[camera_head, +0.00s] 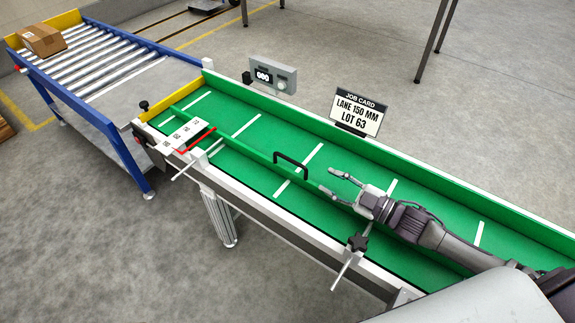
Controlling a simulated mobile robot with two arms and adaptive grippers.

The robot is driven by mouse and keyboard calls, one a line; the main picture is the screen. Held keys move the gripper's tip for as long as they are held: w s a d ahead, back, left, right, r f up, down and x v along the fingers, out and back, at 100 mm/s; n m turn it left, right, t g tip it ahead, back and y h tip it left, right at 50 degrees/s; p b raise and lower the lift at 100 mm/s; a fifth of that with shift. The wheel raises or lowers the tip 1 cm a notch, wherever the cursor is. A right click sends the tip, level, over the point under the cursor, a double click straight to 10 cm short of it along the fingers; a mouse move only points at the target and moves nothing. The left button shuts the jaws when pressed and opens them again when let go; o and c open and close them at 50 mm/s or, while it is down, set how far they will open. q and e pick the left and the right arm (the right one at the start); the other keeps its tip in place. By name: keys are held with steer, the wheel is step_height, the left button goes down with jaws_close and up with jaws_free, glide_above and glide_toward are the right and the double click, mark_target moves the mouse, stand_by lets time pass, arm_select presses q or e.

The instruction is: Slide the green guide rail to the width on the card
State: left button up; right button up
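The green guide rail (245,147) runs lengthwise along the green conveyor bed, with a black handle (291,159) standing on it. The job card (359,113) on the far wall reads "LANE 150 MM, LOT 63". A white scale plate (181,136) with small numbers and a red pointer (196,141) lies across the near edge; I cannot read the setting surely. My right gripper (330,180) is open and empty over the bed, its fingers pointing at the handle from the right, apart from it. My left gripper is out of view.
A black star knob (357,242) sits on the near side by a cross rod. A small digital display (263,76) stands at the far wall. A blue roller conveyor (140,165) with a cardboard box (42,40) is at the left. White stripes cross the bed.

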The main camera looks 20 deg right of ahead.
mark_target(287, 158)
steer(key=shift+w+a, duration=0.15)
steer(key=shift+w, duration=0.1)
steer(key=b+x, duration=0.2)
steer(key=x, duration=1)
steer(key=shift+w+a, duration=0.45)
jaws_close()
